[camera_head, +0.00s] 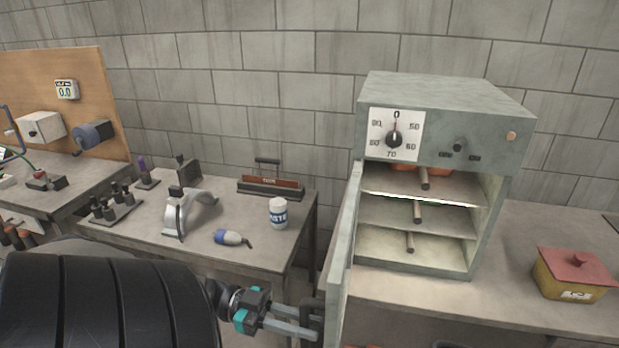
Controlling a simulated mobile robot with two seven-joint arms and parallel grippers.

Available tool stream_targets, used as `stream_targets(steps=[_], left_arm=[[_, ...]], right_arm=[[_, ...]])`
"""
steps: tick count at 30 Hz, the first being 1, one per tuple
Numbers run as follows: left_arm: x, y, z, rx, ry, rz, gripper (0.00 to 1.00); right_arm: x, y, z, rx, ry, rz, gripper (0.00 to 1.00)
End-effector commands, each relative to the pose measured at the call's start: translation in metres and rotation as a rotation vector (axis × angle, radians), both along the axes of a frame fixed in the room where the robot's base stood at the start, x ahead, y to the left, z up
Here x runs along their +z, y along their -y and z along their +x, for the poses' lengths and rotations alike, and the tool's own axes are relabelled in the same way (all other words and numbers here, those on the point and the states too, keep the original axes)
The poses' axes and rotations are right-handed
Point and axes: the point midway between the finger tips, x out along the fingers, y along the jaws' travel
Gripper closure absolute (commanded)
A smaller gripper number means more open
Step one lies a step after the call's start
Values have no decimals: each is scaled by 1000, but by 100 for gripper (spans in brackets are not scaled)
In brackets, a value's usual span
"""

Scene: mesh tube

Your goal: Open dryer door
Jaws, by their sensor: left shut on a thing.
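The dryer (445,110) is a grey-green metal box on the right-hand bench, with a dial on its upper front. Its door (342,255) stands open, swung out towards me on the left side and seen nearly edge-on. The inside shows shelves (400,215) with short rods lying on them and something orange at the top. My left gripper (306,321) is at the outer face of the door, near its lower part, shut on the dark door handle (316,312). The fingertips partly blend with the handle. My right gripper is not in view.
A yellow box with a red lid (572,275) sits right of the dryer.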

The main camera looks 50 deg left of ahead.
Motion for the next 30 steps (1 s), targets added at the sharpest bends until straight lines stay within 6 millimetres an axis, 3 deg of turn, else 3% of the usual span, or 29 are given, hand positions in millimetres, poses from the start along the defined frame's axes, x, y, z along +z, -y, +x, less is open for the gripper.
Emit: stream_targets(steps=[11, 12, 19, 30], left_arm=[[-1, -1, -1, 1, -2, 1, 100], [-1, -1, -1, 1, -2, 1, 74], [0, -1, 0, 2, -1, 1, 49], [0, -1, 0, 2, 1, 1, 48]], right_arm=[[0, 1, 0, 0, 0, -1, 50], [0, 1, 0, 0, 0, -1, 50], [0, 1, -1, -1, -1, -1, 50], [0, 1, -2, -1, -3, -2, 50]])
